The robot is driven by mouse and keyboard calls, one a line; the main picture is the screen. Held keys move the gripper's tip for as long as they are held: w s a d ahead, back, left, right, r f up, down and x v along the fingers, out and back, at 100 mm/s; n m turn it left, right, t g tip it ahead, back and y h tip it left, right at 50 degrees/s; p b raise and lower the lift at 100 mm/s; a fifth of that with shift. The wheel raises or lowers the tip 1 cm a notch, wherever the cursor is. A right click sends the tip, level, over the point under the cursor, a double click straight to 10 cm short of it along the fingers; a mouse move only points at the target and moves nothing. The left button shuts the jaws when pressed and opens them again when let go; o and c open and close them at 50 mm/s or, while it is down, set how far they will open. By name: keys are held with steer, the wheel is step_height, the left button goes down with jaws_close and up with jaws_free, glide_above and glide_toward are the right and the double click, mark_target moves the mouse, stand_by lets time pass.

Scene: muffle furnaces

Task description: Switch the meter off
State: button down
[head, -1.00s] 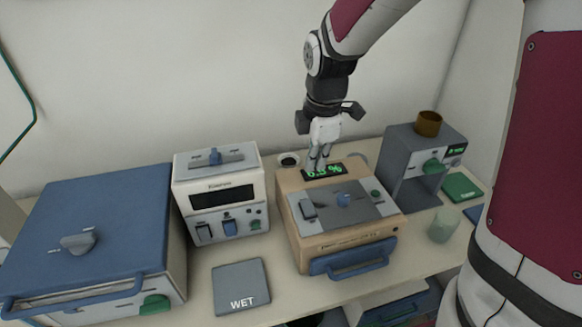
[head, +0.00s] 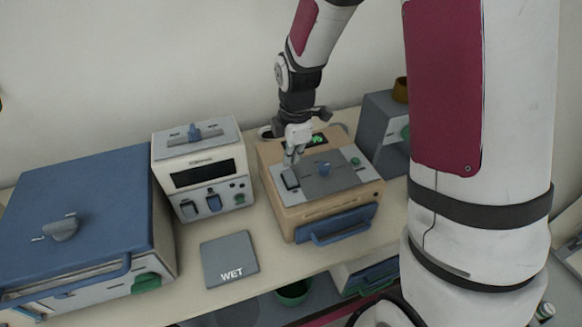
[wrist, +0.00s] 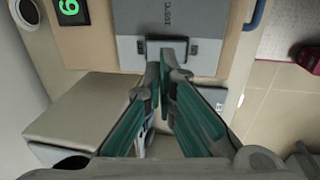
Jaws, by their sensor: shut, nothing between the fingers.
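The display also shows in the wrist view (wrist: 70,10). A dark rocker switch (head: 290,180) sits at the left of the top panel. My gripper (head: 291,162) is shut and empty, pointing down just over this switch. In the wrist view, the fingertips (wrist: 166,70) overlap the dark switch frame (wrist: 170,42); I cannot tell whether they touch it.
A white instrument (head: 205,170) with its own switches stands left of the meter. A large blue-lidded furnace (head: 85,215) is at far left. A grey WET pad (head: 229,258) lies in front. A grey device (head: 380,130) stands at right, partly hidden by my arm.

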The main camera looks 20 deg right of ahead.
mark_target(292, 180)
steer(key=shift+w+f, duration=0.2)
steer(key=shift+f, duration=1.1)
steer(key=shift+w+f, duration=0.15)
steer(key=shift+f, duration=1.1)
steer(key=shift+f, duration=0.1)
steer(key=shift+w+f+g+b, duration=0.2)
steer(key=shift+f+g+b, duration=0.1)
steer(key=shift+g, duration=0.2)
steer(key=shift+s, duration=0.15)
steer(key=shift+s, duration=0.1)
steer(key=shift+s+p, duration=0.6)
steer(key=shift+s, duration=0.2)
steer(key=shift+w+r, duration=0.1)
step_height(292, 180, up, 14)
steer(key=s+p, duration=0.1)
steer(key=shift+s, duration=0.4)
